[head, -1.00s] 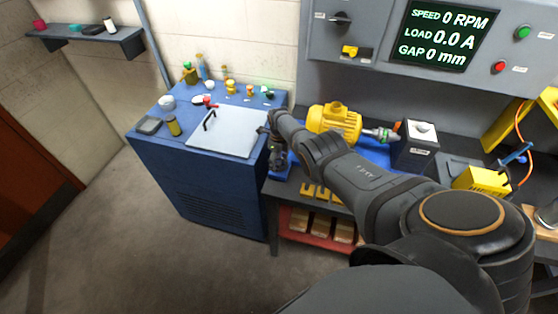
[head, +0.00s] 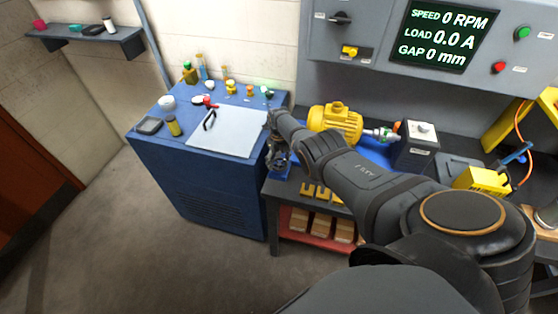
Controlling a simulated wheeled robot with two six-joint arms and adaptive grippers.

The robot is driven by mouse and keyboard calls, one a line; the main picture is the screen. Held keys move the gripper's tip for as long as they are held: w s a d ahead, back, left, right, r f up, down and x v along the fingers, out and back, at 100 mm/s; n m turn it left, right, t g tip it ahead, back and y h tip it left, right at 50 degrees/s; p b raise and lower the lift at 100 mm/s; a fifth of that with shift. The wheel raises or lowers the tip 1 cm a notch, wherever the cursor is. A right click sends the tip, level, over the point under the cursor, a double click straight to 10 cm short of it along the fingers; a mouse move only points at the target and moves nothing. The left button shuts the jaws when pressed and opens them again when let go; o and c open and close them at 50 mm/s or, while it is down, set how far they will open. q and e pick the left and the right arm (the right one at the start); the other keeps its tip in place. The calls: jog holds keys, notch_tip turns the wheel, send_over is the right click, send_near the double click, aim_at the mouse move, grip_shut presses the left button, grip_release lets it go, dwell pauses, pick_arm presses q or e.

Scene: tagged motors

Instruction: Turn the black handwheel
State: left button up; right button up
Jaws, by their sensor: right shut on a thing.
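My right arm reaches across the bench from the lower right. Its right gripper (head: 279,165) is small, dark and points down at the left end of the blue motor base (head: 370,152). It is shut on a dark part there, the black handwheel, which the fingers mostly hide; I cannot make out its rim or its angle. The yellow motor (head: 335,119) sits on the base behind my forearm. The display (head: 440,35) reads speed 0 RPM, load 0.0 A, gap 0 mm. My left gripper is not in view.
A blue cabinet (head: 205,190) stands left of the bench, with a white sheet (head: 232,135), small bottles and a red-and-black tool on top. A dark box (head: 418,150) stands right of the motor. Wooden blocks lie in a red tray (head: 290,237) below. The floor at left is clear.

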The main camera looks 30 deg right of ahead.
aim_at(279, 163)
jog(key=shift+w+r, duration=0.15)
jog(key=o, duration=0.9)
jog(key=shift+o, duration=1.3)
jog(key=shift+r, duration=0.45)
notch_tip(279, 163, up, 11)
